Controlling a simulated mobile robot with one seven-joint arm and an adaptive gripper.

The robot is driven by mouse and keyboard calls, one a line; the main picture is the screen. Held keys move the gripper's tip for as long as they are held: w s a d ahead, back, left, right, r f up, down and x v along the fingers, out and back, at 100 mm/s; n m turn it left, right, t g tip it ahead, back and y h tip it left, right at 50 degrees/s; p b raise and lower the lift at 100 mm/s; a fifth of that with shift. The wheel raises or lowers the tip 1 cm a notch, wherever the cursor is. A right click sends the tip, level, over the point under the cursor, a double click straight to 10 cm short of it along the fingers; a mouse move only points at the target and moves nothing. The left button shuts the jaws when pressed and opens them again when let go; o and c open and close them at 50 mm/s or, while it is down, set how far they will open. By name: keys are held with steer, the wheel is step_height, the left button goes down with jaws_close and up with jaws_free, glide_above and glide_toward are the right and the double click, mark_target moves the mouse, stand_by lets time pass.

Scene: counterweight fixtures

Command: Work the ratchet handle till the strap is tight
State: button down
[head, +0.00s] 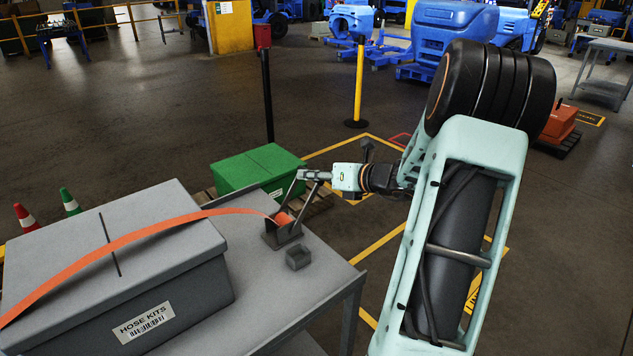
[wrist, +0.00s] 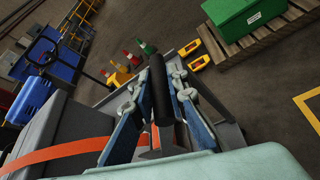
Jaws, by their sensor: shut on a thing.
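The ratchet (head: 283,234) sits on the grey table near its far right corner, with orange webbing in its frame. Its handle (head: 291,193) stands raised, tilted up to the right. My gripper (head: 312,176) is shut on the handle's upper end. In the wrist view, the fingers (wrist: 157,90) are on either side of the dark handle bar (wrist: 159,100). The orange strap (head: 130,243) runs in a curve over the grey box (head: 165,300) and down to the ratchet. I cannot tell whether it lies flat on the lid. The gripper hides part of the ratchet in the wrist view.
A green crate (head: 257,168) on a pallet stands behind the table. A dark post (head: 267,95) rises behind it. Traffic cones (head: 70,203) stand at the left.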

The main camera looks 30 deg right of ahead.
steer(key=s+a+r+n+h+b, duration=0.1)
steer(key=a+r+n+h+b, duration=0.1)
steer(key=a+b, duration=0.6)
steer(key=n+h+b, duration=0.1)
steer(key=n+b, duration=0.1)
steer(key=shift+a+r+n, duration=0.25)
steer(key=shift+r+n, duration=0.05)
steer(key=shift+n, duration=0.1)
steer(key=shift+s+h, duration=0.1)
steer(key=shift+h, duration=0.2)
steer(key=c, duration=1.9)
jaws_free()
steer(key=shift+r, duration=0.1)
